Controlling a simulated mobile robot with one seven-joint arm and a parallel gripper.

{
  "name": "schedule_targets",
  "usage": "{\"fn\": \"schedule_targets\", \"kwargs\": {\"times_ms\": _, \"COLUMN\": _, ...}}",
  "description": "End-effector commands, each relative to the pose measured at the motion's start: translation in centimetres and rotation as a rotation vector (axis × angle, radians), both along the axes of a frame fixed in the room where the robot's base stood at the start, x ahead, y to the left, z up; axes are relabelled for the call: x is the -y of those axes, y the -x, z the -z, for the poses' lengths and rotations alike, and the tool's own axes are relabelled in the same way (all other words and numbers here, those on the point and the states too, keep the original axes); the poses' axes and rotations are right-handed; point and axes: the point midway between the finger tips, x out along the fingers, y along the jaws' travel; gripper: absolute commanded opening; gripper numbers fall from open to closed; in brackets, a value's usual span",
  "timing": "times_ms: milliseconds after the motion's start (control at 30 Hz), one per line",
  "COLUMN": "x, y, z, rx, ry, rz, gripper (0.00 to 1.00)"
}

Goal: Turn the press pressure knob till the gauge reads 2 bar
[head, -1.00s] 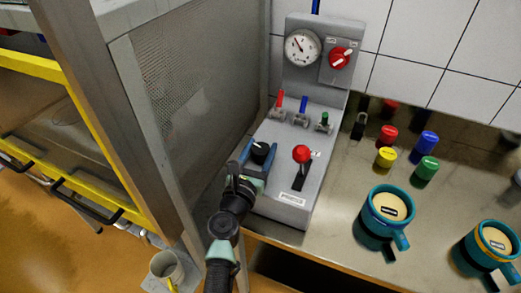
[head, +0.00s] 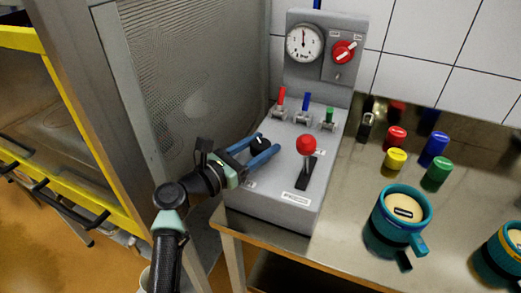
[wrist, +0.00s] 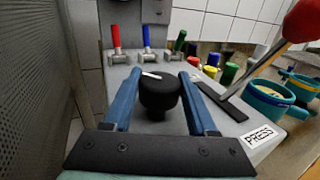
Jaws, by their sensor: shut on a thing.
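The black press pressure knob (head: 259,143) sits on the left of the grey press panel. In the wrist view the knob (wrist: 159,98) stands upright between my two blue fingers, its white pointer mark towards the left. My gripper (head: 268,143) is shut on the knob, one finger on each side; the finger contact is hard to make out. The round white gauge (head: 305,43) is on the upright back plate. Its needle points about straight up; the scale numbers are too small to read.
A red-knobbed lever (head: 306,146) stands just right of my gripper. Red, blue and green valve handles (head: 304,102) are behind it. A red switch (head: 344,51) is beside the gauge. Moulds (head: 398,215) stand on the bench at right; a mesh cabinet wall (head: 205,80) is close on the left.

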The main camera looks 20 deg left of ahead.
Motion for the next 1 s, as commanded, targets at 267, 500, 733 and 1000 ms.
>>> {"fn": "schedule_targets", "kwargs": {"times_ms": 267, "x": 0.0, "y": 0.0, "z": 0.0, "rx": -0.001, "ry": 0.0, "rz": 0.001, "gripper": 0.02}}
{"fn": "schedule_targets", "kwargs": {"times_ms": 500, "x": 0.0, "y": 0.0, "z": 0.0, "rx": 0.0, "ry": 0.001, "rz": 0.001, "gripper": 0.85}}
{"fn": "schedule_targets", "kwargs": {"times_ms": 733, "x": 0.0, "y": 0.0, "z": 0.0, "rx": 0.0, "ry": 0.0, "rz": 0.001, "gripper": 0.87}}
{"fn": "schedule_targets", "kwargs": {"times_ms": 1000, "x": -0.9, "y": 1.8, "z": 0.0, "rx": 0.0, "ry": 0.002, "rz": -0.002, "gripper": 0.87}}
